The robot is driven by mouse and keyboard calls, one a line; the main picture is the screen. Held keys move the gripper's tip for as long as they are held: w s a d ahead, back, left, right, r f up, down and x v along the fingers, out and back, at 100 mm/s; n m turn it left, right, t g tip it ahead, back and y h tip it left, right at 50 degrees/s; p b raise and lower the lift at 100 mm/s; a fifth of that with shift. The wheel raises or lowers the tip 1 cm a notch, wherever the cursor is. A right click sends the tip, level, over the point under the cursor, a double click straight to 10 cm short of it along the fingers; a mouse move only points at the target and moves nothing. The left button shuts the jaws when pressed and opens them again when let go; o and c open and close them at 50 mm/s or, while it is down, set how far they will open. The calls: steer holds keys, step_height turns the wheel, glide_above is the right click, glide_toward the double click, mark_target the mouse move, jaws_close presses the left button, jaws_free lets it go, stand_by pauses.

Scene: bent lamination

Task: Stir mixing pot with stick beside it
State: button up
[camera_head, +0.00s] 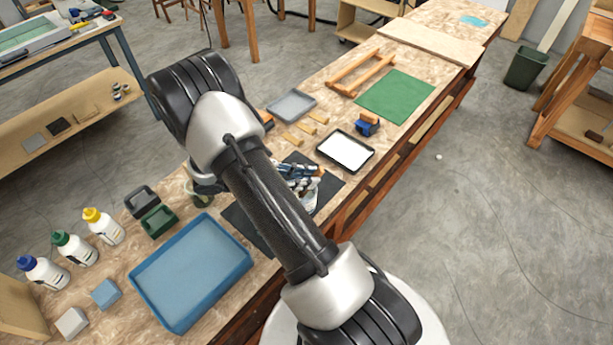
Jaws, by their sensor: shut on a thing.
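My gripper (308,186) is over the dark mat (331,186) in the middle of the bench, partly hidden behind my own arm. It is shut on the stick, which is too small and covered to make out clearly. A small pale rounded thing (312,203) shows just below the gripper and may be the mixing pot. A greenish round container (199,197) stands left of my arm, partly covered by it, and could also be the pot. I cannot tell whether the stick's end is inside either one.
A black-rimmed white tray (345,151), a blue tool (367,125), wooden strips (306,130) and a green mat (396,96) lie farther along.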

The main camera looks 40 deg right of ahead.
step_height(320, 180, up, 8)
steer(key=s+d+p, duration=0.2)
steer(key=s+p, duration=0.1)
steer(key=p, duration=0.3)
stand_by(0.4)
steer(key=shift+r, duration=0.1)
stand_by(0.7)
step_height(320, 180, up, 5)
steer(key=p, duration=0.4)
stand_by(0.6)
steer(key=shift+w+a, duration=0.1)
steer(key=shift+w, duration=0.05)
